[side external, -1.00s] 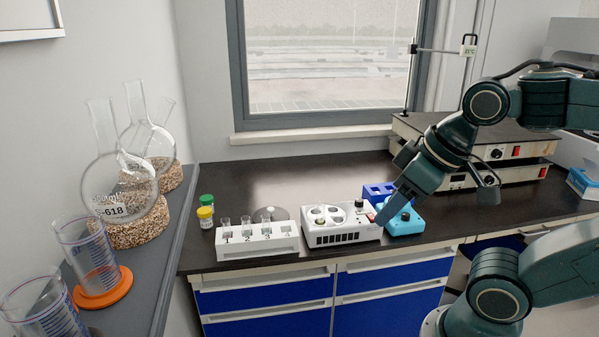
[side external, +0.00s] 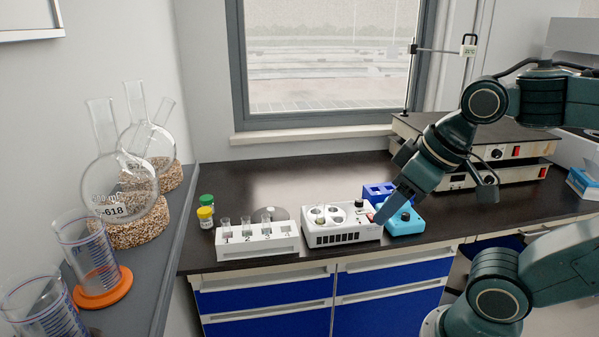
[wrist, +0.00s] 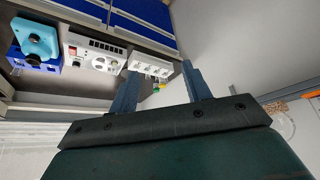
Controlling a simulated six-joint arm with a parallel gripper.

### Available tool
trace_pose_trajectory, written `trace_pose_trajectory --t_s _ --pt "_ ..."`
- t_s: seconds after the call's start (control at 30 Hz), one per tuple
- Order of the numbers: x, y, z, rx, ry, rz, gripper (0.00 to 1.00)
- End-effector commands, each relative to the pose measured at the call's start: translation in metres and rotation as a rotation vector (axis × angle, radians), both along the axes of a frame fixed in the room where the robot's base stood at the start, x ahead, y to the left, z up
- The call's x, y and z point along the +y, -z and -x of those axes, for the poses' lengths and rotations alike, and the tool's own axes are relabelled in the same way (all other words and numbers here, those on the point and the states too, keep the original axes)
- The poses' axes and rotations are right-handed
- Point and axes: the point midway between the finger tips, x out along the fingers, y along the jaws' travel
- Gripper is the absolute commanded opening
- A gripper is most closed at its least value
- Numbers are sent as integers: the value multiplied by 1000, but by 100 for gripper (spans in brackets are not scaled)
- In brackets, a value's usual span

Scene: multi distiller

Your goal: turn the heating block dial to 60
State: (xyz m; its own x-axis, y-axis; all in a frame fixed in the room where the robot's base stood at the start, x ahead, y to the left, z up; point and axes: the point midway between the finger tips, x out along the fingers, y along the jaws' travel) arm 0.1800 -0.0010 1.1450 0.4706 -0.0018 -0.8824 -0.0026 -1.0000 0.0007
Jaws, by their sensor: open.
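The heating block (side external: 345,238) is a white box with round wells on top and a dark slotted front. It stands on the black bench, and a small dark knob (side external: 359,203) shows at its back right. The dial's setting is too small to read. In the wrist view the block (wrist: 95,48) lies left of my fingers, with a red switch (wrist: 73,50) at its end. My gripper (side external: 377,221) points down and left at the block's right end; I cannot tell whether it touches. In the wrist view my gripper (wrist: 160,65) has its two fingers apart with nothing held.
A white numbered tube rack (side external: 257,244) stands left of the block. A light blue device (side external: 405,226) and a blue rack (side external: 377,190) stand close on the right. Yellow- and green-capped vials (side external: 206,212) are at the left. The bench behind the block is clear.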

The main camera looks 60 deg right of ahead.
Motion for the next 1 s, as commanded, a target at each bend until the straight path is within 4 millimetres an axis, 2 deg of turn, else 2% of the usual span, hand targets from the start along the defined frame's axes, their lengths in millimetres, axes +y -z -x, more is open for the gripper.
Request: trace_pose_trajectory --t_s 0.23,0.47,0.73,1.0 --pt "-10 -10 -19 31 39 7 48" --pt "-34 -25 -56 87 109 17 48" --pt "-74 -33 -104 160 199 19 48" --pt "-124 -27 -147 234 285 13 48"
